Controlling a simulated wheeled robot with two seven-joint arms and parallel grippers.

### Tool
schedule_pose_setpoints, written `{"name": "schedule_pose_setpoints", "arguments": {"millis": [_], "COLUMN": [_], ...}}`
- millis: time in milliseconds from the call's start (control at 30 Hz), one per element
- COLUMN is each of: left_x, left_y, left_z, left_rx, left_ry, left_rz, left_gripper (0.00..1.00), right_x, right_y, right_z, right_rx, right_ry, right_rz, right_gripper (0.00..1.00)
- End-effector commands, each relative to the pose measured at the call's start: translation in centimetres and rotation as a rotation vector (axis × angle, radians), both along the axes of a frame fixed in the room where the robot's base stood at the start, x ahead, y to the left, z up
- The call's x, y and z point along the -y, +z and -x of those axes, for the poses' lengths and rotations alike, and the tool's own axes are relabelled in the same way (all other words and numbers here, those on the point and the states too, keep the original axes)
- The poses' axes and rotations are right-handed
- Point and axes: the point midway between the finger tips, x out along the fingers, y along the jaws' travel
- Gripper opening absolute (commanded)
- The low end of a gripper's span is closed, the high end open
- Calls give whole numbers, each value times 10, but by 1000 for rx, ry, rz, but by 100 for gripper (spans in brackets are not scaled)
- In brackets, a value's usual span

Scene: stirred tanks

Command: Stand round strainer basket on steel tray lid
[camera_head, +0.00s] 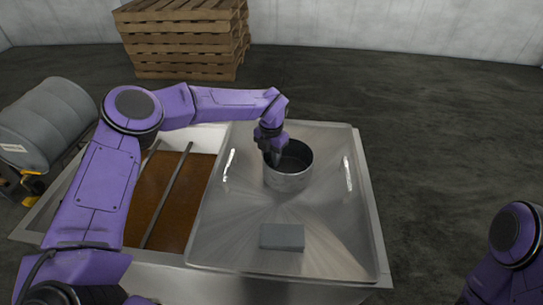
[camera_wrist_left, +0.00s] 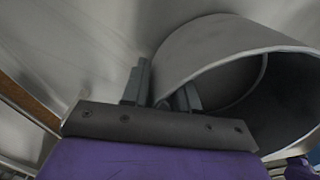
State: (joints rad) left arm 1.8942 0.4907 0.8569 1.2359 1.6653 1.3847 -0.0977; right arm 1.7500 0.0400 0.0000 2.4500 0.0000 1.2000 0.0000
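The round strainer basket (camera_head: 288,181) is a grey metal cylinder with an open top. It appears upright over the steel tray lid (camera_head: 225,225), a little above the lid's middle. Whether its base touches the lid is hard to tell. My left gripper (camera_head: 272,157) is at the basket's rim on its upper left side. In the left wrist view, the fingers (camera_wrist_left: 160,95) stand close together on both sides of the wall of the basket (camera_wrist_left: 200,55), one outside and one inside. They look shut on it. My right gripper is out of view.
The lid carries two bright handles (camera_head: 229,165) (camera_head: 348,174) and a grey block (camera_head: 282,237) near its front. Left of the lid, the open tank shows brown liquid (camera_head: 180,205) crossed by a bar. A grey drum (camera_head: 45,122) lies at left; pallets (camera_head: 185,38) stand behind.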

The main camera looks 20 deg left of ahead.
Motion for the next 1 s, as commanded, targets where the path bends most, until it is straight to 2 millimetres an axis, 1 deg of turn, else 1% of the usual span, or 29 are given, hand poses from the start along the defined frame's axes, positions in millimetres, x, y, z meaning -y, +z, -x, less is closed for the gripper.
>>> {"name": "schedule_pose_setpoints", "arguments": {"millis": [267,333,367,467,700,800,900,1000], "left_x": [0,0,0,0,0,0,0,0], "left_y": [1,7,8,27,90,109,119,124], "left_z": [0,0,0,-1,0,0,0,0], "left_rx": [0,0,1,3,4,2,0,-1], "left_ry": [0,0,1,2,2,2,0,0], "left_rz": [0,0,0,1,1,0,0,0], "left_gripper": [33,33,33,33,33,33,33,33], "right_x": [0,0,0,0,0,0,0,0], "right_y": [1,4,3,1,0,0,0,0], "right_z": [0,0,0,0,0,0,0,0], "right_rx": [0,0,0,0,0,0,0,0], "right_ry": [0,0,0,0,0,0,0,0], "right_rz": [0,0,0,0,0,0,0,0], "right_gripper": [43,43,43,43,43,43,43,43]}}
